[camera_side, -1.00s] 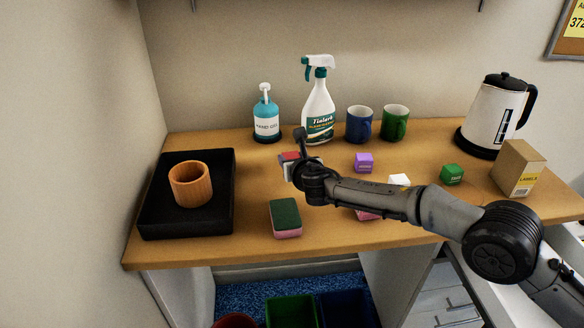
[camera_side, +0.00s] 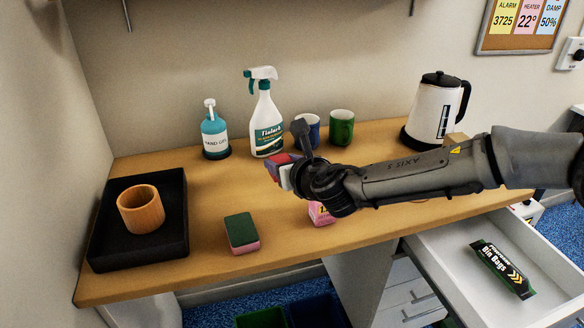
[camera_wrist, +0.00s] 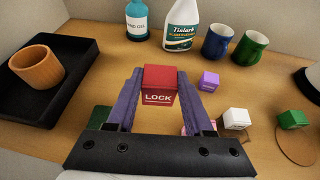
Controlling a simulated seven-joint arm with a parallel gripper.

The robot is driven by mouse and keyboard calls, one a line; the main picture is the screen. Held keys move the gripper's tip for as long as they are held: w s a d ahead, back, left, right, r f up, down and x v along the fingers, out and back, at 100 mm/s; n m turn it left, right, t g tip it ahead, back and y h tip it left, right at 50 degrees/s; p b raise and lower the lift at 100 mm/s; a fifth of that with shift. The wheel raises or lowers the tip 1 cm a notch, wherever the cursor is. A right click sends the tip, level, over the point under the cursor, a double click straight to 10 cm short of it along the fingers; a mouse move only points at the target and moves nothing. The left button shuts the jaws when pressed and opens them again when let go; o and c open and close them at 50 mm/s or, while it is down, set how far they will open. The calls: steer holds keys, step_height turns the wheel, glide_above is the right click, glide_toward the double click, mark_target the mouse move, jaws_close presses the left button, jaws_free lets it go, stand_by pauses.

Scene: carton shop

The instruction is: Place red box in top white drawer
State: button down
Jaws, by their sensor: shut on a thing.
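The red box (camera_wrist: 160,80), marked LOCK, is between the fingertips of my gripper (camera_wrist: 160,88) in the wrist view. My gripper is shut on it and holds it above the desk. In the side view the red box (camera_side: 281,163) shows at the end of my gripper (camera_side: 285,172), partly hidden by it. The top white drawer (camera_side: 450,290) is pulled open at the lower right in the side view. A dark pack of bin bags (camera_side: 502,270) lies in it. My gripper is to the left of the drawer and higher than it.
A green-topped sponge (camera_side: 241,232), a pink box (camera_side: 320,213) and a black tray (camera_side: 102,245) with a wooden cup (camera_side: 141,209) are on the desk. A spray bottle (camera_side: 266,125), mugs (camera_side: 341,127) and a kettle (camera_side: 432,110) stand behind. The wrist view shows purple (camera_wrist: 208,81), white (camera_wrist: 235,119) and green (camera_wrist: 292,119) boxes.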

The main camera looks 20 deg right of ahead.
steer(key=shift+s+d+r, duration=0.1)
steer(key=shift+s+r, duration=0.05)
steer(key=shift+s, duration=0.05)
